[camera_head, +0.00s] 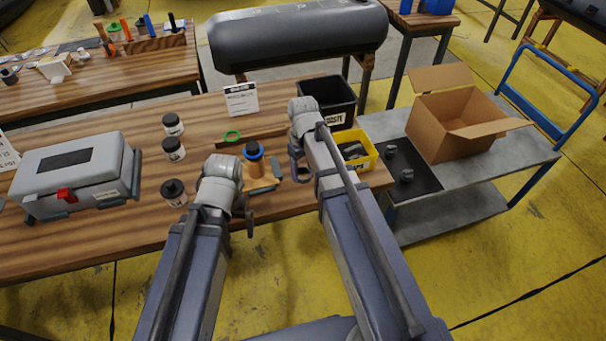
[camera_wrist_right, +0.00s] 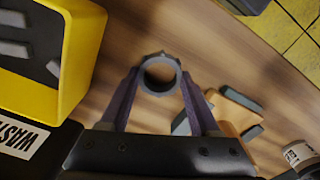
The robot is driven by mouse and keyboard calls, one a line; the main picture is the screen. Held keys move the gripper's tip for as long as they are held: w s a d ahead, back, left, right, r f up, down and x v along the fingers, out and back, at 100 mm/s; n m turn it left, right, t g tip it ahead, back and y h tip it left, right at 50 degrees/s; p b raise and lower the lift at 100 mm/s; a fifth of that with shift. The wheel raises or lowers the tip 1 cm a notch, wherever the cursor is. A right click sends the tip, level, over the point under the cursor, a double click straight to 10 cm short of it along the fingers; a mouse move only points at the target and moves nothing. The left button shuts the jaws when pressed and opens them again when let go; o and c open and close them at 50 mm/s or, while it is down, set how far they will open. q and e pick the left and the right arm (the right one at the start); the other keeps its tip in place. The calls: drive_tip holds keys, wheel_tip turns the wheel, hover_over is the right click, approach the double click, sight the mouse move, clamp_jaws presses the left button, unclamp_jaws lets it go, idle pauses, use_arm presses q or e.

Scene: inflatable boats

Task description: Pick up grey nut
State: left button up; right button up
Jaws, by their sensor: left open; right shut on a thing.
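The grey nut (camera_wrist_right: 160,91), a ring with a notched outer edge, is between the purple fingers of my right gripper (camera_wrist_right: 159,76) in the right wrist view. That gripper is shut on it, above the wooden table. In the head view my right gripper (camera_head: 299,168) is between the orange stand and the yellow bin; I cannot make out the nut there. My left gripper (camera_head: 258,205) is open near the table's front edge, beside the orange stand (camera_head: 262,184) that carries a dark cylinder with a blue ring (camera_head: 254,149).
A yellow bin (camera_head: 371,157) and a black waste bin (camera_head: 340,118) stand close to my right gripper. Several dark-lidded jars (camera_head: 174,150), a green ring (camera_head: 232,136) and a grey toolbox (camera_head: 100,178) are to the left. A cart (camera_head: 455,190) with an open cardboard box (camera_head: 455,140) is right.

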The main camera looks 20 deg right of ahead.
drive_tip(key=c, duration=0.4)
use_arm(q)
drive_tip(key=shift+r, duration=0.1)
